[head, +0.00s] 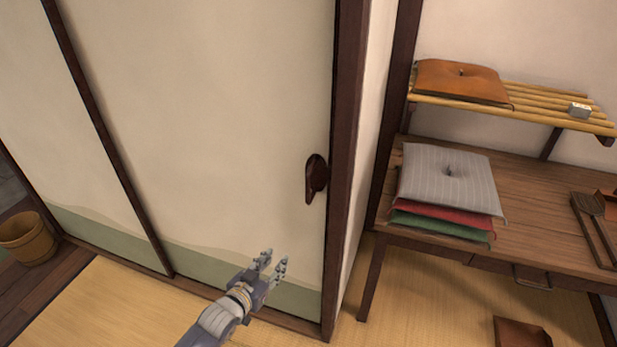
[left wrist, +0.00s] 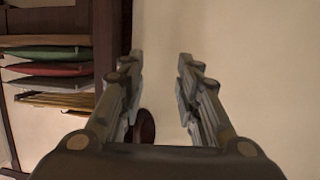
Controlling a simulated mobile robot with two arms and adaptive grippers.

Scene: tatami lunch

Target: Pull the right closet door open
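The right closet door (head: 230,110) is a cream panel with a green lower band and dark wood frame. It stands against the dark post at its right edge. Its dark brown oval handle (head: 316,176) is near that edge. My left gripper (head: 274,262) is open and empty, below and to the left of the handle in the head view. In the left wrist view the open fingers (left wrist: 158,68) point along the pale door, and the handle (left wrist: 146,126) shows partly behind the left finger. My right gripper is in neither view.
A wooden desk (head: 535,190) right of the post bears stacked cushions (head: 447,178). A slatted shelf (head: 545,107) above holds a brown cushion (head: 461,81). A wooden bucket (head: 27,238) stands far left. Tatami (head: 95,310) before the door is clear.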

